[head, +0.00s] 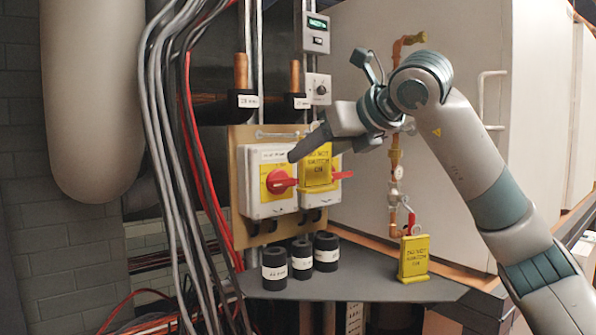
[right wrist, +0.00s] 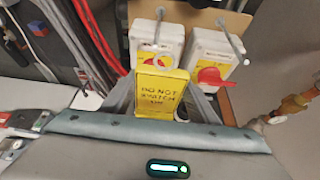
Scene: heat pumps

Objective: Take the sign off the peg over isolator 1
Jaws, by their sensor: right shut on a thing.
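A yellow sign reading "DO NOT SWITCH ON" (head: 317,172) is held by my right gripper (head: 308,146) in front of the right isolator. The sign also shows between the fingers in the right wrist view (right wrist: 160,92), its ring at the top. The left isolator (head: 252,190) is a white box with a yellow plate and red handle. The right isolator (head: 337,160) is mostly hidden by the sign and fingers. In the right wrist view a peg (right wrist: 160,22) sticks out above the left isolator; whether the ring is around it I cannot tell. My left gripper is out of view.
A second yellow sign (head: 413,258) stands on the grey shelf (head: 350,289) below a copper pipe with valves (head: 396,160). Several black labelled cylinders (head: 301,258) stand under the isolators. Grey and red cables (head: 178,130) run down at the left.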

